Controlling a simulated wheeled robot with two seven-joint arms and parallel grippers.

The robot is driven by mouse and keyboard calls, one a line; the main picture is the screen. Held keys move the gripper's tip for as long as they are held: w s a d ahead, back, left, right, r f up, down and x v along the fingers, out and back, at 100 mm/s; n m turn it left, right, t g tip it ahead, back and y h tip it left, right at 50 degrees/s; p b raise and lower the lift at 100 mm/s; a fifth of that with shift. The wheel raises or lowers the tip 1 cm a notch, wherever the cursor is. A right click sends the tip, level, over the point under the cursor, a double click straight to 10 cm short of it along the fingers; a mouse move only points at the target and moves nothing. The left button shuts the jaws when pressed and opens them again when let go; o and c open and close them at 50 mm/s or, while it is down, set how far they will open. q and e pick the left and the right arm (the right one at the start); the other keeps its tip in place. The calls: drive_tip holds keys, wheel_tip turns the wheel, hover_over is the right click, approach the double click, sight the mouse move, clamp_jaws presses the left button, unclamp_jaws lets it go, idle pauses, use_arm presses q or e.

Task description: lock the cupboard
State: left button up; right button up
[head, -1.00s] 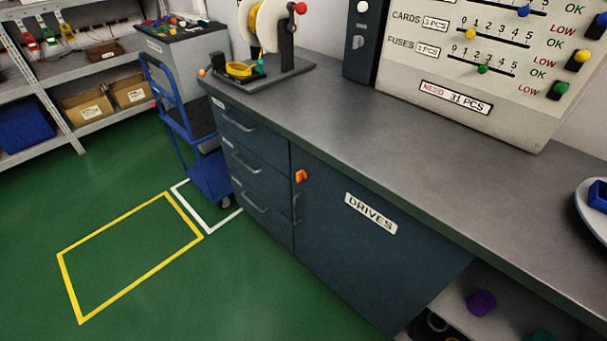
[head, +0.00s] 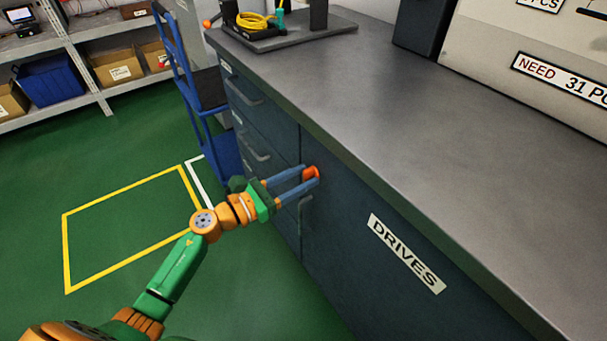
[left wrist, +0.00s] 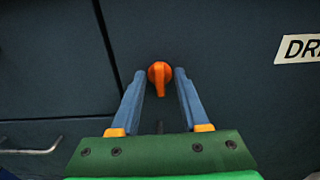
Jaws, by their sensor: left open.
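The cupboard (head: 345,255) is a dark blue door labelled DRIVES under the grey counter. An orange turn knob (head: 312,172) sits near the door's upper left edge. In the left wrist view the knob (left wrist: 159,76) has its handle pointing straight down. My left gripper (head: 311,176) is open, its two blue fingers reaching toward the door. In the left wrist view the fingertips (left wrist: 159,73) lie on either side of the knob, with a gap on each side. I cannot tell whether they touch the door. My right gripper is not in view.
Drawers with bar handles (head: 247,92) are left of the door. A blue trolley (head: 190,75) stands beyond them. Green floor with a yellow outlined square (head: 66,250) is clear at left. A reel stand base (head: 290,38) is on the counter, which is otherwise mostly bare.

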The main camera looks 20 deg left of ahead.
use_arm(q)
drive_tip(key=shift+w+d, duration=0.1)
drive_tip(key=shift+w, duration=0.1)
drive_tip(key=shift+s, duration=0.1)
clamp_jaws()
drive_tip(key=shift+n, duration=0.4)
drive_tip(key=shift+a+f+n+p, duration=0.1)
drive_tip(key=shift+n+p, duration=0.95)
drive_tip(key=shift+n, duration=3.15)
drive_tip(key=shift+a+f+n+p, duration=0.1)
drive_tip(key=shift+n+p, duration=0.9)
drive_tip(key=shift+n, duration=3.5)
unclamp_jaws()
drive_tip(key=shift+w, duration=0.2)
